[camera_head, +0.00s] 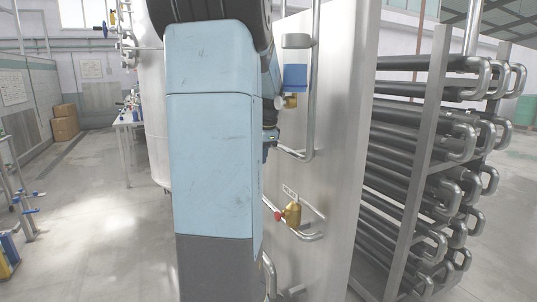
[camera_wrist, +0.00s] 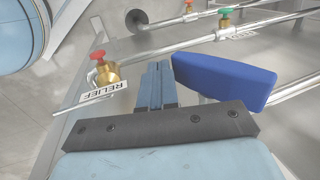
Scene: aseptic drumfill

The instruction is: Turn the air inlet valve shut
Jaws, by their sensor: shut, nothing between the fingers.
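In the wrist view my gripper (camera_wrist: 158,68) is shut and empty, its two blue fingers together. A broad blue handle (camera_wrist: 225,80) is just right of the fingers; I cannot tell whether they touch. It appears in the head view as a blue block (camera_head: 295,76) above a brass fitting (camera_head: 290,101) on the steel panel. No readable label names the air inlet valve, so I cannot be sure this handle is its own. My arm hides part of the panel in the head view.
A brass relief valve (camera_wrist: 106,74) with a red knob (camera_wrist: 97,55) and "RELIEF" tag is left of my fingers; it also shows low on the panel (camera_head: 293,213). A green-knobbed valve (camera_wrist: 224,20) sits on a pipe beyond. Bent pipes (camera_head: 311,100) stand off the panel.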

